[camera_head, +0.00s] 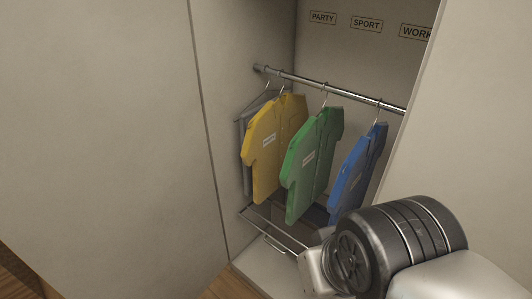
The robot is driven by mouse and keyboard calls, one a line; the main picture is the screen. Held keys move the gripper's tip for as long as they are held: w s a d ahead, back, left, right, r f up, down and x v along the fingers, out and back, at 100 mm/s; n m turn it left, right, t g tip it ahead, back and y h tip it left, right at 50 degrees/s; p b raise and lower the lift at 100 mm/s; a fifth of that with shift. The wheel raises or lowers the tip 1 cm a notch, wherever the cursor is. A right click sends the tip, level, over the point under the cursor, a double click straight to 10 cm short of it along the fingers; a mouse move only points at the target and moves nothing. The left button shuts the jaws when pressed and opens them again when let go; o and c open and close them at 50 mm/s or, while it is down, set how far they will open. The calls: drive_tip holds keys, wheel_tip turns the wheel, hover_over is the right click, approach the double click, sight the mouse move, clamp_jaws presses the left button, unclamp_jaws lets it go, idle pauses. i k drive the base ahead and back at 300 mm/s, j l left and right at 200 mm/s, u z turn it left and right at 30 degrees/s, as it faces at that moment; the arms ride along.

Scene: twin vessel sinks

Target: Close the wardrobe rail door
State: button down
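The wardrobe is open, and its inside shows in the middle of the head view. A large plain beige panel (100,130), apparently a door standing open, fills the left side. Another beige panel (475,120) stands at the right and covers part of the interior; I cannot tell whether it is a door or a fixed part. The metal rail (335,90) runs across the opening. Part of my arm (400,245) is at the lower right, in front of the wardrobe. My gripper cannot be made out.
Yellow (275,145), green (313,160) and blue (357,175) shirt shapes hang on the rail, with grey hangers at the left. Labels PARTY, SPORT and WORK are on the back wall. A low metal rack (275,232) is below. Wooden floor shows at the bottom.

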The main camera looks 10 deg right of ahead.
sight(108, 191)
drive_tip(key=z, duration=0.55)
drive_tip(key=k+j, duration=0.1)
drive_tip(key=j, duration=0.3)
drive_tip(key=j+z, duration=0.15)
drive_tip(key=j, duration=0.25)
drive_tip(key=k+j, duration=0.15)
drive_tip(key=j, duration=0.25)
drive_tip(key=k+j+z, duration=0.1)
drive_tip(key=j, duration=0.3)
drive_tip(key=j+z, duration=0.15)
drive_tip(key=j, duration=0.25)
drive_tip(key=k+j+z, duration=0.1)
drive_tip(key=j, duration=0.3)
drive_tip(key=k+j+z, duration=0.15)
drive_tip(key=j, duration=0.25)
drive_tip(key=j+z, duration=0.1)
drive_tip(key=j, duration=0.25)
drive_tip(key=k+j+z, duration=0.15)
drive_tip(key=j, duration=0.2)
drive_tip(key=k+j+z, duration=0.1)
drive_tip(key=j, duration=0.3)
drive_tip(key=k+j+z, duration=0.15)
drive_tip(key=i+j, duration=0.1)
drive_tip(key=j, duration=0.25)
drive_tip(key=i+j, duration=0.1)
drive_tip(key=j, duration=0.25)
drive_tip(key=i+j+z, duration=0.1)
drive_tip(key=j, duration=0.7)
drive_tip(key=k+z, duration=0.05)
